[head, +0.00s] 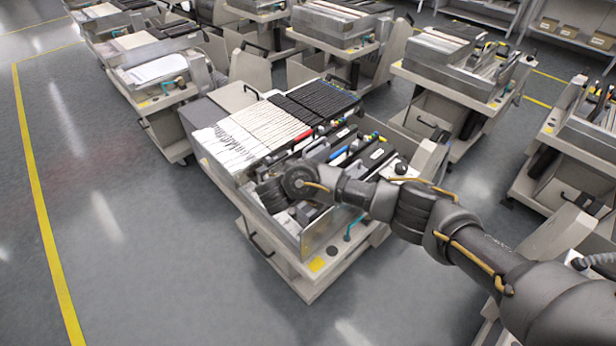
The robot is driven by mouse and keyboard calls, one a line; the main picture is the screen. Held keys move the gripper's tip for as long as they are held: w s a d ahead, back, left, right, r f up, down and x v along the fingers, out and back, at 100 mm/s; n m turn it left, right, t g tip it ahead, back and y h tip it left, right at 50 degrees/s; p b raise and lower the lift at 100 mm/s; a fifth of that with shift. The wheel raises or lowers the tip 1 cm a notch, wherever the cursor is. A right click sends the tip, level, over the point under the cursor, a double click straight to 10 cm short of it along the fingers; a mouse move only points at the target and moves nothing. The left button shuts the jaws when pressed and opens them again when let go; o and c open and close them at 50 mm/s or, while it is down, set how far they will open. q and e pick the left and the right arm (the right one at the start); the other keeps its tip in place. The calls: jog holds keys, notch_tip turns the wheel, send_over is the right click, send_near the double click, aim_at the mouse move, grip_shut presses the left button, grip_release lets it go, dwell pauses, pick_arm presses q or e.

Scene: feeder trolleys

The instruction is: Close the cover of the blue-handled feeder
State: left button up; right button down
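The feeder with the blue handle (339,156) sits in the row of feeders on the middle trolley (312,272). A feeder with a red handle (302,135) is up and to the left of it. The blue-handled feeder's cover is too small and crowded to tell whether it is open or shut. My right arm comes in from the right and crosses in front of the feeders' near ends. Its gripper end (272,194) is over the trolley's left front part, left of and nearer than the blue handle. Its fingertips are hidden or too dark to make out. My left gripper is out of view.
Rows of white and black strips (262,127) lie behind the feeders. A black knob (400,169) stands right of the blue handle, near my forearm. Other trolleys (462,85) stand behind and to the right. The grey floor (120,230) at left is clear.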

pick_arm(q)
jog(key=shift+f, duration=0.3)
pick_arm(e)
jog(key=shift+s+f, duration=0.1)
jog(key=shift+f, duration=0.1)
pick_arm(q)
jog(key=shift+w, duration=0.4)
pick_arm(e)
jog(key=shift+s+a+f, duration=0.1)
jog(key=shift+f, duration=0.05)
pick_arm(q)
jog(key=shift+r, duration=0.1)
